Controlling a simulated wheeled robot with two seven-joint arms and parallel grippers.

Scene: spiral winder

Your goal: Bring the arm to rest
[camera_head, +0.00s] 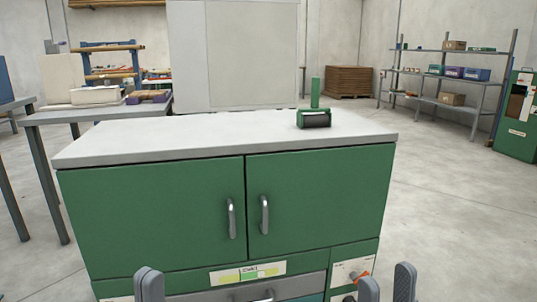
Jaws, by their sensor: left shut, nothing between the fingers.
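My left gripper (149,284) shows at the bottom edge, left of centre, in front of the green cabinet. Its fingers are together with nothing seen between them. My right gripper (386,287) shows at the bottom edge, right of centre. Its two fingers stand apart with an empty gap between them. Only the finger ends of both grippers are in view; the arms are out of the picture. The green cabinet (150,215) stands straight ahead, with both doors closed. On its grey top, a small green device (315,105) with a dark roller and an upright post stands at the back right.
A panel with a red-orange knob (359,277) sits at the cabinet's lower right, close to my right gripper. A grey table (95,114) with boxes stands at the left. Shelves (455,104) stand at the back right. The cabinet top is mostly clear.

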